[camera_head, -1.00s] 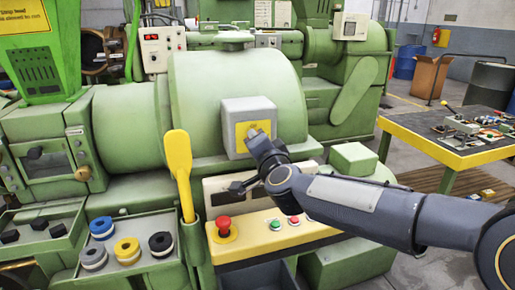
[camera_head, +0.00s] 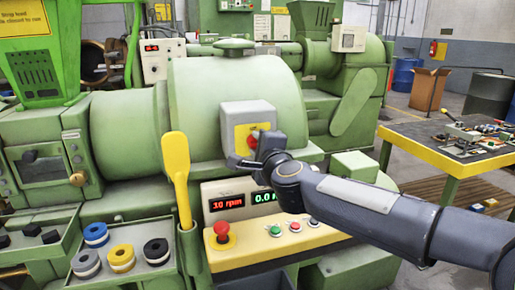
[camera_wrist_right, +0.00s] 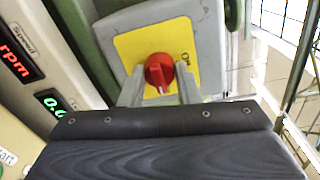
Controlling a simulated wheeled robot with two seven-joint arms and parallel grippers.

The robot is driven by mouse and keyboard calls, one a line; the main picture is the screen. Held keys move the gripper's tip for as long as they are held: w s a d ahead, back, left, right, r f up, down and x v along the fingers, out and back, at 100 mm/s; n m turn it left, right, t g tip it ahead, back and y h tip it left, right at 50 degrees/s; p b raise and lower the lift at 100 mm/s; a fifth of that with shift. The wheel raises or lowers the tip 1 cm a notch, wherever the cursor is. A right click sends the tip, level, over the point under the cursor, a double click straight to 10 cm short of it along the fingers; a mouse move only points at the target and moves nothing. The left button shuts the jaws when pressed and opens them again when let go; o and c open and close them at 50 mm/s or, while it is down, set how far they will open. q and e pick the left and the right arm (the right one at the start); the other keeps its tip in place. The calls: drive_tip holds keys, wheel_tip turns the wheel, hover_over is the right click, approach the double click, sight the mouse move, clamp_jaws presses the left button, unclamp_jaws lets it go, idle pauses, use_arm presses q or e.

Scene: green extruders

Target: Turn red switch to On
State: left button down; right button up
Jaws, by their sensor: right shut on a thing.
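The red switch (camera_head: 253,140) is a round knob on a yellow plate on the front of a grey box (camera_head: 248,112), fixed to the green machine. In the right wrist view the red switch (camera_wrist_right: 159,72) shows a raised bar pointing down in the picture. Small lettering stands beside it on the yellow plate (camera_wrist_right: 134,48), too small to read surely. My right gripper (camera_head: 257,143) is at the switch. Its two fingers (camera_wrist_right: 160,92) are closed on the knob's sides. My left gripper is not in view.
Below the switch, a panel (camera_head: 240,190) shows a lit red rpm display and a lit green one. A yellow console (camera_head: 260,245) carries a red mushroom button (camera_head: 222,232) and small buttons. A yellow paddle (camera_head: 177,165) stands left. A table (camera_head: 455,150) stands right.

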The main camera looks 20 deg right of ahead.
drive_tip(key=shift+f, duration=0.1)
idle(0.4)
drive_tip(key=o, duration=1)
drive_tip(key=shift+c, duration=0.2)
drive_tip(key=s, duration=0.8)
drive_tip(key=shift+d+r+p, duration=0.15)
drive_tip(key=shift+r+p, duration=0.1)
drive_tip(key=shift+p, duration=0.05)
drive_tip(key=shift+w, duration=0.1)
